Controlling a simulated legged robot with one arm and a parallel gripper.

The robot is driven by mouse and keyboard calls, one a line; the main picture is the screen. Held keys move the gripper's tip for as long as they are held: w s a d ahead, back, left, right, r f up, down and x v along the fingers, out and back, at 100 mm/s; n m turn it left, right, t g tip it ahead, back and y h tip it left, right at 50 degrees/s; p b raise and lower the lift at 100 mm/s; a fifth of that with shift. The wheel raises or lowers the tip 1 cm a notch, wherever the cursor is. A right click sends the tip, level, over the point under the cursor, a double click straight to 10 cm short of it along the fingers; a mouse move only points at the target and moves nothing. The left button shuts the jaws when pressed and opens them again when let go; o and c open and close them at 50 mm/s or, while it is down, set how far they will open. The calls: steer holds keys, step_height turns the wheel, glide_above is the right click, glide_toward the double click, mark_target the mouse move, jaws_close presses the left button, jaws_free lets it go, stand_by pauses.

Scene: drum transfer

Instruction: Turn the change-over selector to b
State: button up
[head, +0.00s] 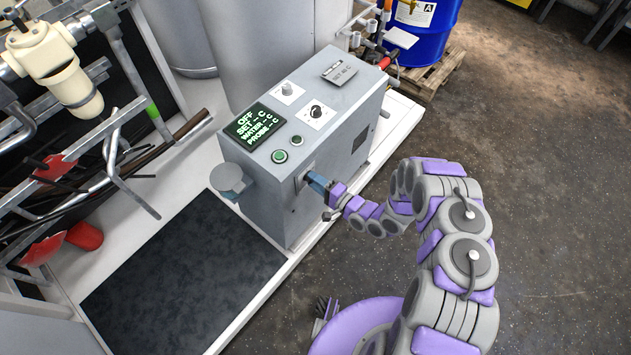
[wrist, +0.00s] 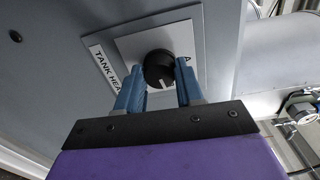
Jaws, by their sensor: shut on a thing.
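A round black knob (wrist: 157,66) sits on a white square plate (wrist: 131,47) on the grey cabinet's side. A label beside it reads "TANK HEA", the rest hidden, and a letter A shows at the plate's right. A pale mark on the knob points down in the wrist view. My gripper (wrist: 160,76) has one blue finger on each side of the knob and is shut on it. In the head view my gripper (head: 314,180) reaches the cabinet's side and hides the knob. I cannot read a letter b.
The grey cabinet (head: 330,195) has a green-lettered display (head: 256,127), buttons and another black dial (head: 315,111) on top. A blue drum (head: 424,28) stands on a pallet at the back. A dark mat (head: 185,275) lies at left. Floor at right is clear.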

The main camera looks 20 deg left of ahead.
steer(key=o, duration=0.9)
steer(key=shift+w+d+f, duration=0.15)
steer(key=shift+w+f, duration=0.05)
steer(key=shift+o, duration=0.7)
steer(key=shift+s+r, duration=0.1)
steer(key=v, duration=1.7)
steer(key=shift+d+p, duration=0.15)
steer(key=shift+p, duration=0.25)
